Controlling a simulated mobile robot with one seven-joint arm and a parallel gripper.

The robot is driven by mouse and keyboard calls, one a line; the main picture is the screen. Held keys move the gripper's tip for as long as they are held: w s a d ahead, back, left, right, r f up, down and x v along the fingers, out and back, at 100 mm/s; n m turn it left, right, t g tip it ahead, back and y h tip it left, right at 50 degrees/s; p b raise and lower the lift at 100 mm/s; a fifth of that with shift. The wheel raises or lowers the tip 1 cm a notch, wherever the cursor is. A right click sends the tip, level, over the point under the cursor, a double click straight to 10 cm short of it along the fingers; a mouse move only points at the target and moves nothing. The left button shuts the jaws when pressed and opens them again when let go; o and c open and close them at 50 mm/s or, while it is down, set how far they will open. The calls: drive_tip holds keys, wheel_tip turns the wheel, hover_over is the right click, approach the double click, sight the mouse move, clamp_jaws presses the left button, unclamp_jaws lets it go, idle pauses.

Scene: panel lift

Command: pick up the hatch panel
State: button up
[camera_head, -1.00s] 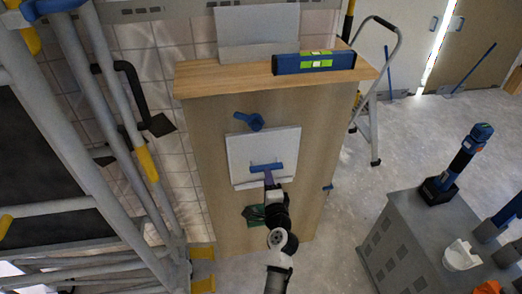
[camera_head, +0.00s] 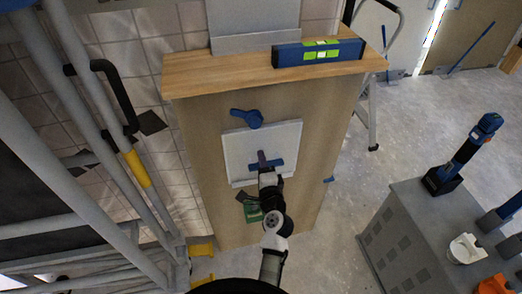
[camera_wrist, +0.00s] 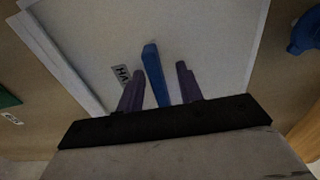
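The hatch panel (camera_head: 240,150) is a pale, roughly square plate on the front of the wooden cabinet. In the wrist view the panel (camera_wrist: 215,40) fills the middle and carries a small partly hidden label (camera_wrist: 121,76). A blue bar handle (camera_head: 280,163) stands on the panel; it also shows in the wrist view (camera_wrist: 154,72). My gripper (camera_head: 264,158) is at the handle. In the wrist view my gripper (camera_wrist: 159,72) has its two purple fingers apart, one on each side of the handle, with gaps visible. Their depth along the handle is hard to tell.
A blue knob (camera_head: 246,118) sits just above the panel. A blue level (camera_head: 318,52) lies on the cabinet's wooden top (camera_head: 220,77). Metal railings (camera_head: 100,110) stand close on the left. A grey cabinet (camera_head: 400,240) with tools stands at the right; floor between is clear.

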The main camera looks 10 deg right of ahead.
drive_tip(key=shift+s, duration=0.1)
clamp_jaws()
drive_tip(key=shift+r, duration=0.1)
drive_tip(key=shift+r, duration=0.15)
